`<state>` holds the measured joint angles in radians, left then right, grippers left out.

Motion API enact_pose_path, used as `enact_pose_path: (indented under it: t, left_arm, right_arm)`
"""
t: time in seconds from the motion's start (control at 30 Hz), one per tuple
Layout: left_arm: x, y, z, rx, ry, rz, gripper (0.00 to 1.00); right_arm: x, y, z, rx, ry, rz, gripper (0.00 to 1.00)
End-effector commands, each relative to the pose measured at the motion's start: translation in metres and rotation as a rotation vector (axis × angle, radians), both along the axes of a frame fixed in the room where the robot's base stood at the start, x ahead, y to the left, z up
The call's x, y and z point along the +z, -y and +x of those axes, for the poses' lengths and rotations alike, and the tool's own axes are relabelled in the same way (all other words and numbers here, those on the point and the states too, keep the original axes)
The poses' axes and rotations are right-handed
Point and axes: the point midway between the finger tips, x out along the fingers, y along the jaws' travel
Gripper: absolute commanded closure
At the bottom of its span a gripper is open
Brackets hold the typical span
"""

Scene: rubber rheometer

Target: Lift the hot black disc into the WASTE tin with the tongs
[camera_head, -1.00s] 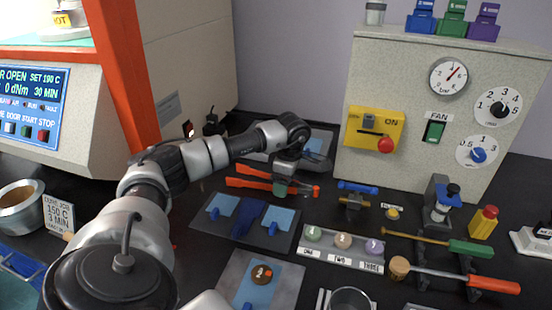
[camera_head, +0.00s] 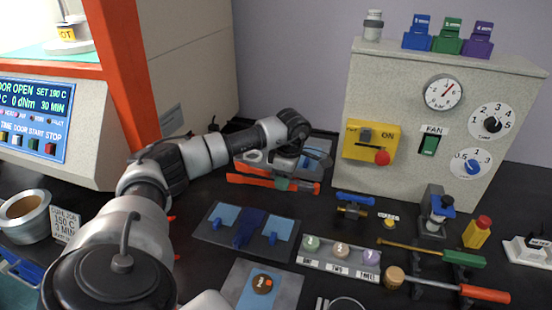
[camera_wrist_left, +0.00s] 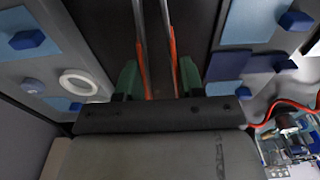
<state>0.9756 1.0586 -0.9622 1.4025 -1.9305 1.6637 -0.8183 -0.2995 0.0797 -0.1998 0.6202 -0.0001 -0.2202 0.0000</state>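Orange-handled tongs (camera_head: 245,180) lie at the back middle of the bench. My left gripper (camera_head: 284,178) is down at them. In the left wrist view, the tongs' two arms (camera_wrist_left: 173,60) run between the green-tipped fingers of the gripper (camera_wrist_left: 160,82), one finger on each side. Whether the fingers press on the tongs is not clear. No WASTE label is legible. My right gripper is out of view.
A metal pot (camera_head: 24,214) stands at the left beside a small sign (camera_head: 65,225). The machine panel (camera_head: 38,105) reads door open. A grey plate with blue pads (camera_head: 220,217) and a tray of several pucks (camera_head: 338,262) lie nearby. Long-handled tools (camera_head: 470,293) rest at right.

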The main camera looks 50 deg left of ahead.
Motion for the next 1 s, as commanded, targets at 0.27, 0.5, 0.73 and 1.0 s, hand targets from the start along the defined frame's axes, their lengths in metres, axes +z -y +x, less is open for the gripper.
enact_pose_path:
  t: [0.27,0.5,0.73,1.0]
  left_arm:
    - [0.05,0.0,0.0,0.001,0.0,0.001,0.64]
    - [0.076,0.0,0.0,0.001,0.0,0.001,0.64]
    - [0.074,0.0,0.0,0.001,0.0,0.001,0.64]
    - [0.08,0.013,0.005,-0.022,0.013,-0.028,0.64]
  right_arm:
    - [0.04,0.0,0.0,0.0,0.0,0.0,0.57]
    - [0.06,0.0,0.0,0.0,-0.001,0.0,0.57]
    - [0.057,0.0,0.0,0.0,-0.001,0.0,0.57]
    - [0.067,0.0,0.002,0.0,0.002,-0.001,0.57]
